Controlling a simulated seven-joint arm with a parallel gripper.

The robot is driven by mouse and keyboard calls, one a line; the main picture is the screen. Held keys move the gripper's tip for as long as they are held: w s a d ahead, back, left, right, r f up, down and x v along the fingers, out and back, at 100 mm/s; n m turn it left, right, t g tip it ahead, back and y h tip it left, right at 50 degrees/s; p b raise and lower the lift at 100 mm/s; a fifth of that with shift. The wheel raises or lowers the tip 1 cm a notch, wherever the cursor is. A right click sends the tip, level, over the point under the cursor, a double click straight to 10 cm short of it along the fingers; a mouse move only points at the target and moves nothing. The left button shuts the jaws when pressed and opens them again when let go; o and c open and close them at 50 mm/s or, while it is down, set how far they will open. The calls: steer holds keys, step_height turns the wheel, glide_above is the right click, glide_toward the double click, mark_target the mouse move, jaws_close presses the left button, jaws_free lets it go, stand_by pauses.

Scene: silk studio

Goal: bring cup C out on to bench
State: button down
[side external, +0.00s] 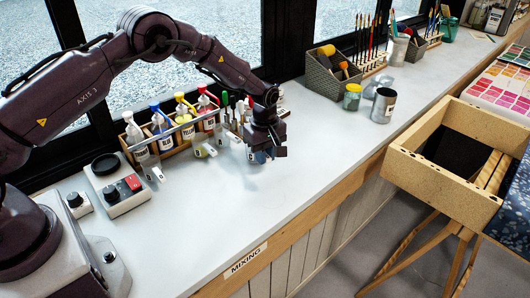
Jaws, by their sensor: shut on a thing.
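My gripper (265,150) is over the white bench (225,215), in front of the right end of the bottle rack. It is shut on a small blue-grey cup (258,158) with a pale tag, mostly hidden by the fingers. I cannot read its letter, or tell whether it touches the bench. More small tagged cups stand in front of the rack: a pale one (153,170) at the left and a yellowish one (204,151) near the middle. Their letters are too small to read surely.
A wooden rack (178,148) of pump bottles stands behind, with upright tools at its right end. A control box (122,192) is at the left. A jar (352,97) and a metal can (383,105) stand further right. The bench front is clear up to its wooden edge (290,228).

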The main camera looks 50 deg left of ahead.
steer(key=shift+f, duration=0.35)
stand_by(0.6)
steer(key=c, duration=1)
jaws_free()
step_height(320, 180, up, 13)
steer(key=shift+f, duration=0.1)
